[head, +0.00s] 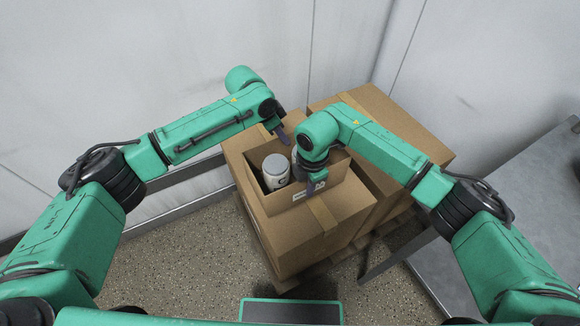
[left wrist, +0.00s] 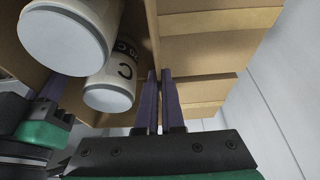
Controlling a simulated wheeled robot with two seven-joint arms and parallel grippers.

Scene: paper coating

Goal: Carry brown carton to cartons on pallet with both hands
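The brown carton (head: 296,199) is a small open box with white canisters inside; one canister (head: 275,171) shows clearly, and two show in the left wrist view (left wrist: 109,87). The carton is on or just above the larger cartons on the pallet; I cannot tell if it bears on them. My left gripper (head: 283,136) is at its far rim; in the left wrist view the fingers (left wrist: 158,75) are close together, with the thin carton wall between their tips. My right gripper (head: 316,188) is at the near wall, its fingers pointing down; its grip is hidden.
Large closed cartons (head: 316,233) stand side by side on a wooden pallet (head: 364,240). Pale wall panels (head: 170,60) rise close behind. A grey metal table (head: 490,200) stands at right. Speckled floor (head: 180,262) is clear at the front left.

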